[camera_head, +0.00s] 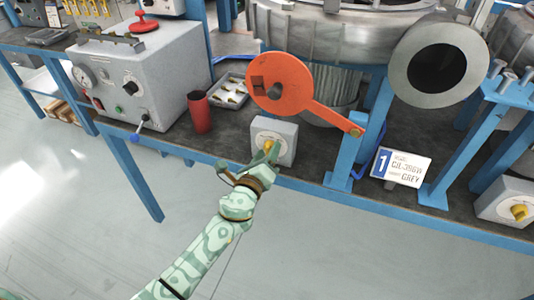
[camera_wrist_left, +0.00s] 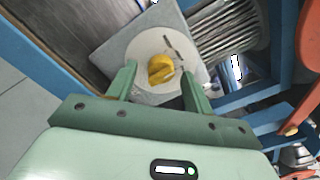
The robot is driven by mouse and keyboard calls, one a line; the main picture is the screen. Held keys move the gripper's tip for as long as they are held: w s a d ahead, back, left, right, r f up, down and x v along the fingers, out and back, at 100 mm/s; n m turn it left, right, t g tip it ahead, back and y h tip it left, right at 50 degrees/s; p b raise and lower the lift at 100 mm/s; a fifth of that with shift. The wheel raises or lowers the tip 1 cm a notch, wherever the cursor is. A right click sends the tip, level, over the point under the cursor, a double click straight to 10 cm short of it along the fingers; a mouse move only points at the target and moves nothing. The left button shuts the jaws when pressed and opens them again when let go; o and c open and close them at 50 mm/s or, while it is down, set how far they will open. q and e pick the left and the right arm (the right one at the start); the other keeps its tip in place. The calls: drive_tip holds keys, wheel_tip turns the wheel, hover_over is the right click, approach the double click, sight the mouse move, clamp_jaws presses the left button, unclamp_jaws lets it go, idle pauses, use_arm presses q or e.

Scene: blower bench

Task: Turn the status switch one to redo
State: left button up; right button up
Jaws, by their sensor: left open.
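The status switch one is a grey box (camera_head: 285,130) on the bench with a white round dial and a yellow knob (camera_head: 268,146). My left gripper (camera_head: 247,160) is at the front of this box, partly covering the dial in the head view. In the left wrist view the yellow knob (camera_wrist_left: 161,69) sits on the white dial (camera_wrist_left: 143,48), between and just beyond the two open fingers of my left gripper (camera_wrist_left: 160,85). The fingers appear apart from the knob. The dial markings are too small to read. My right gripper is not in view.
A red cup (camera_head: 200,112) and a grey control box (camera_head: 140,80) stand to the left. An orange disc with a lever (camera_head: 290,88) hangs above the switch, near a blue post (camera_head: 345,150). A number 1 sign (camera_head: 402,168) is to the right. Another yellow-knobbed switch (camera_head: 505,205) sits far right.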

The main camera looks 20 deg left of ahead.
use_arm(q)
drive_tip(key=shift+w, duration=0.2)
drive_tip(key=c, duration=1)
drive_tip(key=shift+o, duration=0.2)
drive_tip(key=shift+n, duration=0.4)
drive_tip(key=n+b, duration=0.1)
drive_tip(key=n, duration=0.5)
drive_tip(key=shift+n, duration=1.2)
